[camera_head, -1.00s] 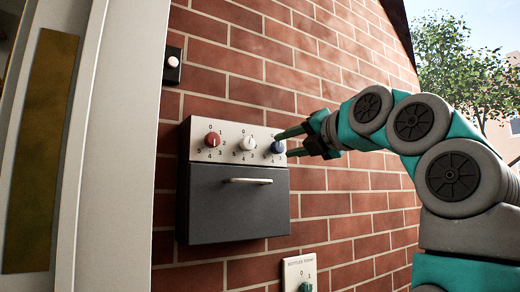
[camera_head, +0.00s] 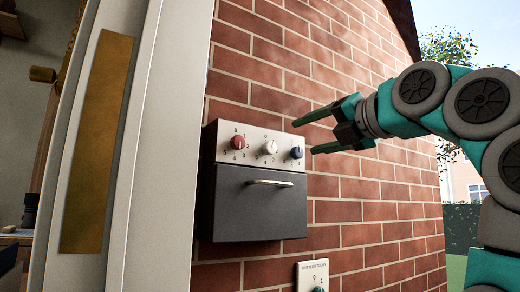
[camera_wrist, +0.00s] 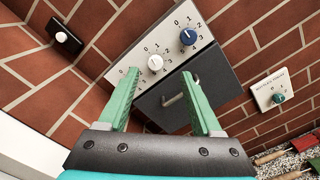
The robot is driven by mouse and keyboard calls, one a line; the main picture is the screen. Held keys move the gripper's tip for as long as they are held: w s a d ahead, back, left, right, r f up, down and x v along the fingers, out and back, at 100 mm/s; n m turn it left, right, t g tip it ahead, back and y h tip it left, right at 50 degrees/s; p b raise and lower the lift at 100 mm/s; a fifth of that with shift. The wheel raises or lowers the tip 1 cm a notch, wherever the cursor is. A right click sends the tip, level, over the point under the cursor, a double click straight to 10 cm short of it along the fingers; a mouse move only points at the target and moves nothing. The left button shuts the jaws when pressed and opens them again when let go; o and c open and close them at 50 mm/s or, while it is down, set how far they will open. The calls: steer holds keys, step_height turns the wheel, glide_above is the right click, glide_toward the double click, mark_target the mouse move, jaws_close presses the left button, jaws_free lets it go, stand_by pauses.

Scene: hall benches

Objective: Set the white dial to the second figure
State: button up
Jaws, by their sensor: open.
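The white dial (camera_head: 270,147) is the middle of three knobs on the pale top strip of a dark wall box (camera_head: 250,205). The red dial (camera_head: 238,142) is to its left and the blue dial (camera_head: 297,153) to its right. Figures ring each knob; I cannot read the white dial's pointer surely. My gripper (camera_head: 305,136) is open and empty, in front of the box near its upper right corner in the head view. In the wrist view the white dial (camera_wrist: 155,62) shows between the fingers, apart from them. The red dial is hidden there.
A bar handle (camera_head: 270,182) sticks out from the box front. Below is a small plate (camera_head: 313,272) with a teal knob. A pale door frame (camera_head: 150,150) stands close left. A black switch with a white button (camera_wrist: 62,37) shows in the wrist view.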

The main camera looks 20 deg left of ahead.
steer(key=d, duration=0.2)
steer(key=shift+s+d+f, duration=0.15)
steer(key=shift+s+d, duration=0.2)
stand_by(0.4)
steer(key=v, duration=0.7)
steer(key=shift+s+d, duration=0.25)
steer(key=shift+s, duration=0.05)
